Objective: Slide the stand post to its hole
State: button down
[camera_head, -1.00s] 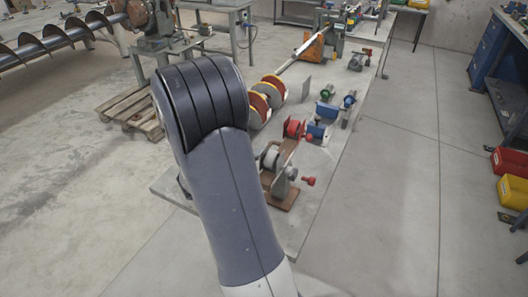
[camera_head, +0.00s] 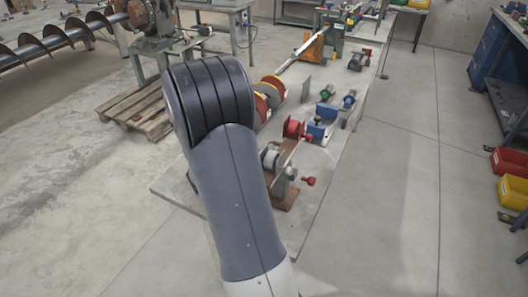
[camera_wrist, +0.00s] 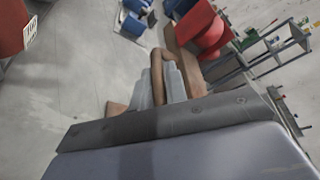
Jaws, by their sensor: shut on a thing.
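In the wrist view, my gripper (camera_wrist: 160,92) shows as two pale grey fingers shut around a narrow brown upright piece (camera_wrist: 157,68). It looks like the stand post, though its lower part is hidden by the fingers and gripper body. A brown base (camera_wrist: 183,47) lies just beyond the fingers, with a red part (camera_wrist: 204,32) on it. I cannot make out the hole. In the head view my arm hides the gripper. A brown board (camera_head: 285,198) with a grey clamp and red knob (camera_head: 309,181) sits at the near end of the bench.
The grey bench (camera_head: 322,170) runs away to the back. A wooden pallet (camera_head: 137,107) lies on the floor at left. Red (camera_head: 510,160) and yellow (camera_head: 514,192) bins are at right.

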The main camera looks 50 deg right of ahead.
dwell(0.3)
notch_tip(320, 180, up, 5)
jog(key=p, duration=0.5)
jog(key=shift+w+r, duration=0.1)
jog(key=shift+r, duration=0.1)
jog(key=c, duration=1.7)
grip_release()
jog(key=shift+f, duration=0.15)
jog(key=shift+a, duration=0.1)
jog(key=v, duration=1)
jog(key=shift+a, duration=0.35)
